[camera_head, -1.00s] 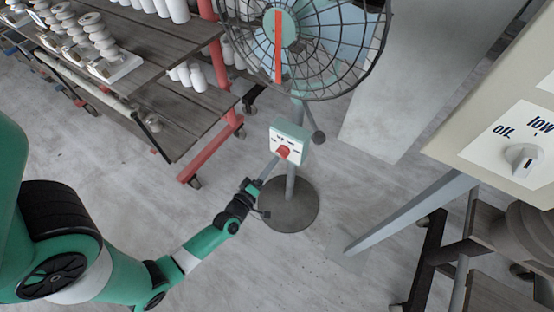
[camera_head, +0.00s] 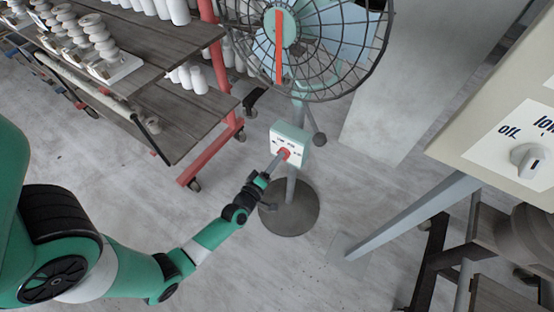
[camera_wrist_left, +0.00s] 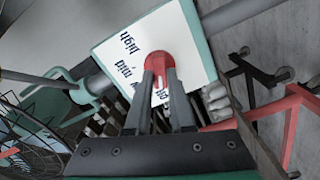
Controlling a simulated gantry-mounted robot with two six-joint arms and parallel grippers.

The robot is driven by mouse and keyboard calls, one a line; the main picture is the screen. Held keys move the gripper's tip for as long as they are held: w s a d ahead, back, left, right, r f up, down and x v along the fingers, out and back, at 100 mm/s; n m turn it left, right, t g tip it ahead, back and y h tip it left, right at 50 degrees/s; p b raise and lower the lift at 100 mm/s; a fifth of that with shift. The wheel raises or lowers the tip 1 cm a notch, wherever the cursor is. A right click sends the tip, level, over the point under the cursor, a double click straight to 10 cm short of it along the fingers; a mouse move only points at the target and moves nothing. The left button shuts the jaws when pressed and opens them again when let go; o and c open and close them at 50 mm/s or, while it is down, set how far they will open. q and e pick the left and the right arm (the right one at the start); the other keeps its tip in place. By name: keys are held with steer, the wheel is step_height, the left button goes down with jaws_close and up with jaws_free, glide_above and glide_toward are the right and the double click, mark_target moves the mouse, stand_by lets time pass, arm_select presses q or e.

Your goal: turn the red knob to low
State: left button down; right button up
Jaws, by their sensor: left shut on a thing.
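The red knob (camera_head: 284,153) sits on the white face of a small control box (camera_head: 297,141) on the fan's pole. In the left wrist view the knob (camera_wrist_left: 170,65) is between the two fingers of my left gripper (camera_wrist_left: 161,78), which is shut on it. The panel (camera_wrist_left: 125,48) carries the words "high" and "mid"; the lettering nearer the fingers is partly hidden. In the head view my left gripper (camera_head: 272,166) reaches up to the knob from the lower left. The knob's exact setting is hard to read. My right gripper is not in view.
The caged fan (camera_head: 300,40) stands above the box on a round base (camera_head: 289,207). A shelf cart (camera_head: 150,70) with white pottery stands at the left. At the right, a beige box has a white knob (camera_head: 530,160) marked "off" and "low". Grey floor lies between.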

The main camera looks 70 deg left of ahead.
arm_select(q)
steer(key=shift+r+m, duration=0.1)
steer(key=shift+m, duration=0.3)
steer(key=m+p, duration=0.4)
steer(key=m, duration=0.3)
steer(key=shift+d+r+m, duration=0.1)
steer(key=shift+m, duration=0.3)
stand_by(0.4)
steer(key=c, duration=0.8)
jaws_free()
